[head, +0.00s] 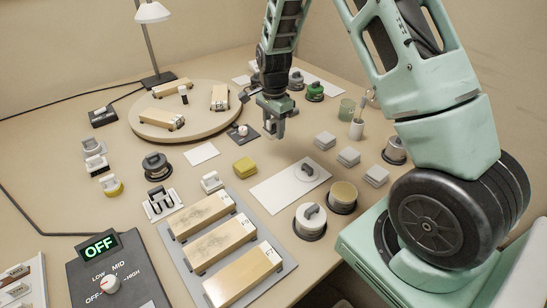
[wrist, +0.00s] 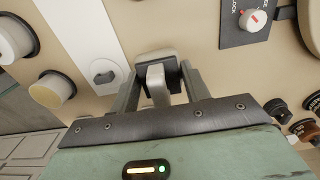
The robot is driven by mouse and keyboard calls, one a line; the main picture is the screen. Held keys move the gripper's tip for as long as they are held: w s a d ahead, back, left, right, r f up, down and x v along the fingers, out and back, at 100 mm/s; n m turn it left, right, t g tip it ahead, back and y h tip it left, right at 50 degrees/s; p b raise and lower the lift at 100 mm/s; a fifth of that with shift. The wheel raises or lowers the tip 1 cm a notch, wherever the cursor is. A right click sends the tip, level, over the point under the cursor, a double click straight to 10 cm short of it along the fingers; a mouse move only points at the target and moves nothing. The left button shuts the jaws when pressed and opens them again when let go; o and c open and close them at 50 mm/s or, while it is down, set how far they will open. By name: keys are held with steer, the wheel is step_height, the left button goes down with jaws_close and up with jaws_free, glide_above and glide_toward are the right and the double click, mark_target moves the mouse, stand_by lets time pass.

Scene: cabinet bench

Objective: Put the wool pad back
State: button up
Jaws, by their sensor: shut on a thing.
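My gripper (head: 274,126) is shut and hangs above the bench, left of the grey sponge-like blocks, in the head view. In the wrist view my gripper (wrist: 160,84) holds a pale handled pad (wrist: 157,57) by its grey upright handle. I cannot tell its material; it may be the wool pad. In the head view it is mostly hidden by the jaws. A white card (head: 280,190) lies on the bench nearer the front, with a grey round handled piece (head: 307,172) on it. The card also shows left of the jaws in the wrist view (wrist: 82,25).
A round turntable (head: 150,131) carries wooden blocks and a small upright piece. A dark plate with a knob (head: 242,132), a yellow sponge (head: 244,165) and a small white card (head: 202,153) lie left of my gripper. Round tins (head: 310,222) and grey blocks (head: 348,157) stand front and right.

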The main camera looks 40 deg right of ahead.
mark_target(274, 156)
step_height(274, 156, down, 8)
steer(key=shift+f, duration=0.2)
stand_by(0.3)
steer(key=shift+f, duration=0.2)
steer(key=o, duration=1.1)
steer(key=shift+r, duration=0.2)
